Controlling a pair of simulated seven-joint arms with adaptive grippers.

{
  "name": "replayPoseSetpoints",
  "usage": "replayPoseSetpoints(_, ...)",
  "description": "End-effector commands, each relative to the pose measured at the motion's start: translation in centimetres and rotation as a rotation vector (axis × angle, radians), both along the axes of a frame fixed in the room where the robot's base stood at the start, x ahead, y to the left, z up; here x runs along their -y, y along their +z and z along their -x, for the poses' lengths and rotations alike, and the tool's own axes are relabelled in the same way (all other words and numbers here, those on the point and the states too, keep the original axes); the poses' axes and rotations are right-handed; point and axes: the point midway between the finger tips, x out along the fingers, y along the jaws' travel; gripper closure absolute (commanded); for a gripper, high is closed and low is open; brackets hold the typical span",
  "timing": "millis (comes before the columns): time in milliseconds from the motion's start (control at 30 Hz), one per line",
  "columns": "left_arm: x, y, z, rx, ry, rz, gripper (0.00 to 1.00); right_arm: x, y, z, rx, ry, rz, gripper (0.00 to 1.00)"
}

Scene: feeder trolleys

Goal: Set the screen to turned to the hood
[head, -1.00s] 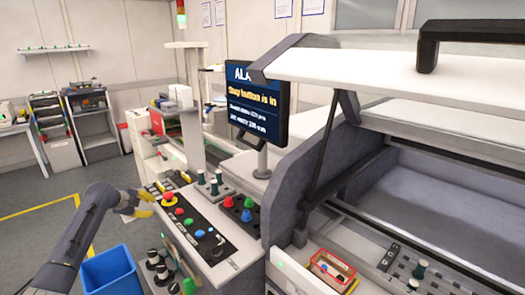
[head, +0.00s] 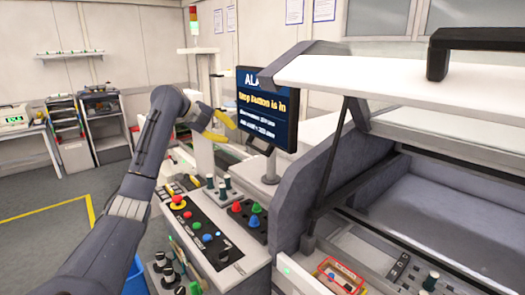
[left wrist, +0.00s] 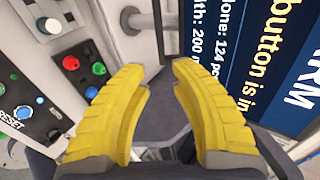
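The screen (head: 267,109) stands on a post behind the control panel in the head view. My left gripper (head: 222,127) is at the screen's left edge in the head view. Its yellow fingers (left wrist: 160,85) are apart with nothing seen between them; contact with the screen cannot be told. The hood (head: 375,78) is raised at the right. My right gripper is not in view.
A blue bin (head: 136,278) stands partly hidden behind that arm. A small red-edged tray (head: 341,272) sits at the machine's front.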

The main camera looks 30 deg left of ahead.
Motion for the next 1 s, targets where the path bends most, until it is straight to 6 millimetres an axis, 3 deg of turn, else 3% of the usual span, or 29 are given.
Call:
replayPoseSetpoints(700,4.1,-7.4,-9.0,-0.002,0.002,0.006,0.76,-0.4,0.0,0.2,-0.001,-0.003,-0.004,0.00)
replayPoseSetpoints(1000,5.1,-9.3,-11.3,-0.001,0.002,0.005,0.76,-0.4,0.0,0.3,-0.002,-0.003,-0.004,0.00)
